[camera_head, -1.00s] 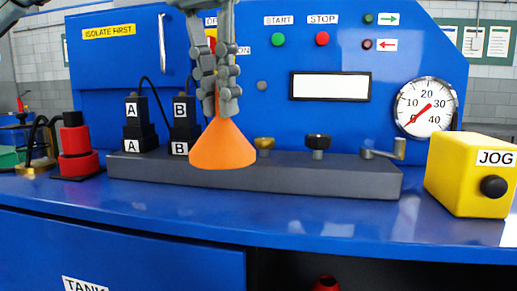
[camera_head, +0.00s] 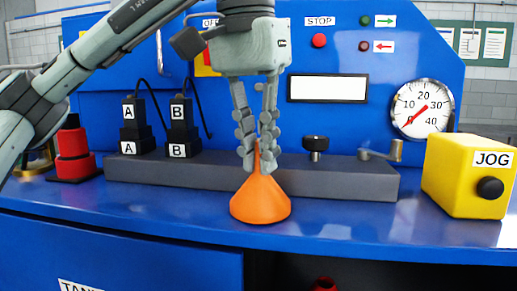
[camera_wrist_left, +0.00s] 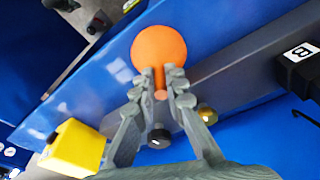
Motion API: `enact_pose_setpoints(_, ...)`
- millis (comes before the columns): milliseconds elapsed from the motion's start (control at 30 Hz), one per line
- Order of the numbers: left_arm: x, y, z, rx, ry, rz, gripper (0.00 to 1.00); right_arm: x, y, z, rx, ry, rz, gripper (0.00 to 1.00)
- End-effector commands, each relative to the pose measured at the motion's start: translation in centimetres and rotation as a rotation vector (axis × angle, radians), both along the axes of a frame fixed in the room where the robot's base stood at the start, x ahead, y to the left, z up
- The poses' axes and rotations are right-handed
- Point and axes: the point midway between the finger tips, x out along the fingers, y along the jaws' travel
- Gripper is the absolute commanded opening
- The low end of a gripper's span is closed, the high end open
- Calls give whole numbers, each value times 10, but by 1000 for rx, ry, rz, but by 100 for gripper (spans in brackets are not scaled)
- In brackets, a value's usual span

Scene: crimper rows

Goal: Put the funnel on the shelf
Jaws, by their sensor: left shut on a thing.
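The orange funnel (camera_head: 260,199) is upright, wide end down, in front of the grey block in the head view. My left gripper (camera_head: 258,160) points down and is shut on the funnel's narrow stem. In the left wrist view the funnel's round cone (camera_wrist_left: 158,48) shows beyond the fingertips, with its stem between them (camera_wrist_left: 160,85). I cannot tell whether the funnel's rim touches the blue worktop (camera_head: 340,231) or hangs just above it. My right gripper is not in view. Below the worktop is a dark open space (camera_head: 400,277).
A grey block (camera_head: 340,181) with knobs and plugs marked A and B runs behind the funnel. A yellow JOG box (camera_head: 468,175) stands at the right and red cylinders (camera_head: 75,152) at the left. A red object (camera_head: 325,284) shows low in the opening.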

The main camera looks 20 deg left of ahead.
Motion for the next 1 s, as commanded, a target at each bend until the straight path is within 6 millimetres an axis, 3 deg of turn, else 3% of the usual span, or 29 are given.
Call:
enact_pose_setpoints(133, 0, 0, -4, 0, 2, -1, 0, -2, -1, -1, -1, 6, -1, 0)
enact_pose_setpoints(167, 0, 0, -3, 0, 1, 0, 14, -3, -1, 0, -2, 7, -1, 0)
enact_pose_setpoints(300, 0, 0, -3, 0, 1, 0, 32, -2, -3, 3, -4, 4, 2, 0)
enact_pose_setpoints(733, -1, 0, 6, 0, -2, 1, 33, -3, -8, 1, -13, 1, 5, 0)
enact_pose_setpoints(1000, -8, 1, 54, 0, -7, 3, 33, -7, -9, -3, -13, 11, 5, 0)
